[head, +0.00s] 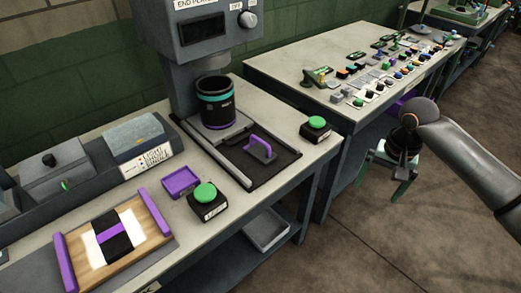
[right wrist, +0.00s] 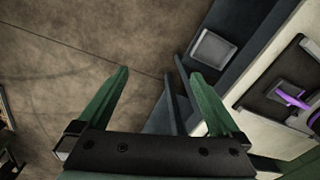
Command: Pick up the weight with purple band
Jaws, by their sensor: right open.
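A dark cylinder (head: 216,108) with a teal band and a purple band near its base stands upright under the press at the back of the bench. A black strip with a purple band (head: 112,232) lies across a wooden board (head: 148,243) at the front left. I cannot tell for sure which of these is the weight. My right gripper (head: 382,184) is open and empty, over the floor to the right of the bench and apart from both. Its green fingers stand wide apart in the right wrist view (right wrist: 160,73). My left gripper is not in view.
Green-topped buttons (head: 207,201) and a purple dish (head: 181,182) stand nearby. A grey bin (head: 267,229) sits on the lower shelf. A second table (head: 290,68) carries several small parts. The floor at right is largely clear.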

